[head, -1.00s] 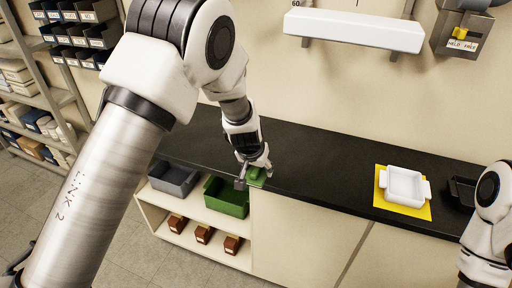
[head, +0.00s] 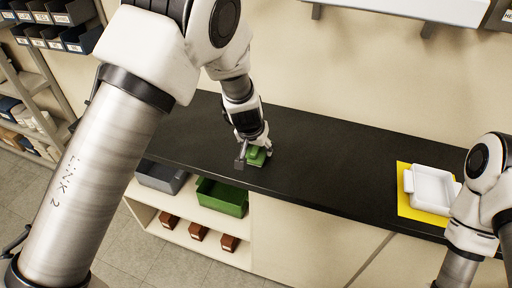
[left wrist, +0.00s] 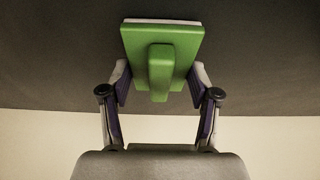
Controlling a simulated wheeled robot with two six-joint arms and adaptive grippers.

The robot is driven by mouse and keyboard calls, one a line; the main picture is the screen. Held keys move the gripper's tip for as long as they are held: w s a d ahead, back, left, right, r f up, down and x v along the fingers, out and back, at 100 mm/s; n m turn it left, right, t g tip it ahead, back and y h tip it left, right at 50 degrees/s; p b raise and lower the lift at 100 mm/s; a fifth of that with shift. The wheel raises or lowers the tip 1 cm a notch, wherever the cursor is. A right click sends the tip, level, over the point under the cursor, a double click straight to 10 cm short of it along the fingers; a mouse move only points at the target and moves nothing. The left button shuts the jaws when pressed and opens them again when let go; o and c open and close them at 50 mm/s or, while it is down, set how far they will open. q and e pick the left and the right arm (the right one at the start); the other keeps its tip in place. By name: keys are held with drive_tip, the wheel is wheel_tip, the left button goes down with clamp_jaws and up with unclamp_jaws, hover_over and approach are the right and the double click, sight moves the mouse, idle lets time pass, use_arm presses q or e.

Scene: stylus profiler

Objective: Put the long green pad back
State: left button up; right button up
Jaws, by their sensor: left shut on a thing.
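The green pad (head: 257,157) is a green block with a raised grip and a pale layer on its far face; it also shows in the left wrist view (left wrist: 188,42). My left gripper (head: 253,152) is shut on its grip, with one finger on each side, as the left wrist view (left wrist: 158,85) shows. The pad is over the black counter (head: 320,180), near its front edge. I cannot tell whether it touches the counter. My right arm is at the right edge, and its gripper is not in view.
A green bin (head: 222,197) and a grey bin (head: 162,177) stand on the open shelf below the counter, above several small brown boxes (head: 198,232). A white tray (head: 432,187) sits on a yellow mat (head: 416,211) at right. The middle of the counter is clear.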

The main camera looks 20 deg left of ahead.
use_arm(q)
drive_tip(key=shift+d+f+b, duration=0.1)
drive_tip(key=shift+f+b, duration=0.15)
drive_tip(key=shift+b, duration=0.05)
drive_tip(key=o, duration=1.2)
drive_tip(key=shift+w, duration=0.1)
drive_tip(key=shift+r+p, duration=0.3)
drive_tip(key=b+v, duration=0.1)
drive_tip(key=v, duration=1.1)
